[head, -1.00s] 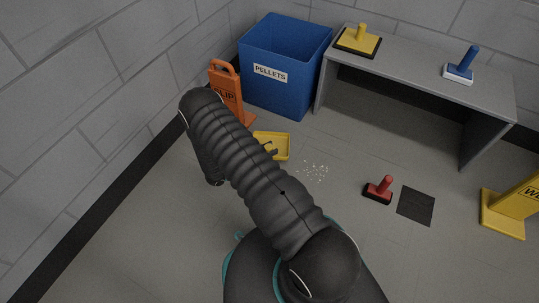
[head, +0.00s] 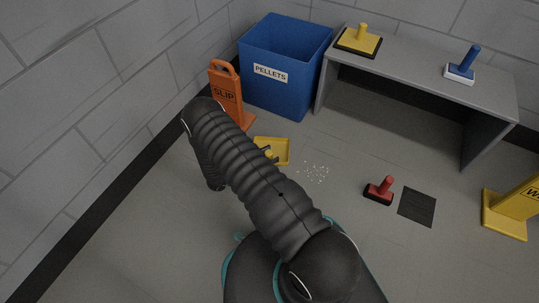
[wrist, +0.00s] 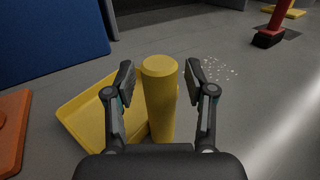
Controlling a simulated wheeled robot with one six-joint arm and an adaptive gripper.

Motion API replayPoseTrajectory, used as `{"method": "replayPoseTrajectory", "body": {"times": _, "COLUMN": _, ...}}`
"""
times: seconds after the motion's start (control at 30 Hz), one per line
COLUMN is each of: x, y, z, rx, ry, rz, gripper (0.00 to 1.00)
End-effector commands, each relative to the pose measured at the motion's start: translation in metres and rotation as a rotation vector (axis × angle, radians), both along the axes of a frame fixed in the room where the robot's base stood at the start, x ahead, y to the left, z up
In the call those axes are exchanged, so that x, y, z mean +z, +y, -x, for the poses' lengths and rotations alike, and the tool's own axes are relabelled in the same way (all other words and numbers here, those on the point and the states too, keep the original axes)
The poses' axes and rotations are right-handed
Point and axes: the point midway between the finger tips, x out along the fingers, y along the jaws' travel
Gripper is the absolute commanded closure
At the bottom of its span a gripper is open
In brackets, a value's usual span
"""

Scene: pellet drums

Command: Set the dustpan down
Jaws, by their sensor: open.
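The yellow dustpan (head: 278,146) rests on the floor, partly hidden behind my arm in the head view. In the wrist view the dustpan's flat pan (wrist: 85,120) lies on the floor to the left, and its thick yellow handle (wrist: 159,100) stands up between my fingers. My gripper (wrist: 165,85) is open, with one finger on each side of the handle and a visible gap on both sides. In the head view my gripper is mostly hidden by my arm.
White pellets (head: 315,172) lie scattered right of the dustpan. A red brush (head: 379,191) stands near a dark floor square (head: 417,206). An orange slip sign (head: 226,95) and a blue pellets bin (head: 283,65) stand behind. A grey bench (head: 425,75) and yellow sign (head: 512,210) are at right.

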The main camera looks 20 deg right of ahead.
Motion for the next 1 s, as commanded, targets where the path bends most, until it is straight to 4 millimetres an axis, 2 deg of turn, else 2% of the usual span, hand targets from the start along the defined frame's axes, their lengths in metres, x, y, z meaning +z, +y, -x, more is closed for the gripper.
{"method": "replayPoseTrajectory", "body": {"times": 0.17, "x": 0.003, "y": 0.006, "z": 0.000, "rx": 0.003, "ry": 0.000, "rz": 0.000, "gripper": 0.45}}
{"method": "replayPoseTrajectory", "body": {"times": 0.7, "x": 0.003, "y": 0.101, "z": 0.011, "rx": 0.003, "ry": -0.001, "rz": 0.000, "gripper": 0.45}}
{"method": "replayPoseTrajectory", "body": {"times": 0.9, "x": 0.004, "y": 0.117, "z": 0.013, "rx": -0.001, "ry": -0.001, "rz": -0.001, "gripper": 0.45}}
{"method": "replayPoseTrajectory", "body": {"times": 1.0, "x": 0.014, "y": 0.119, "z": 0.011, "rx": -0.020, "ry": -0.016, "rz": -0.018, "gripper": 0.45}}
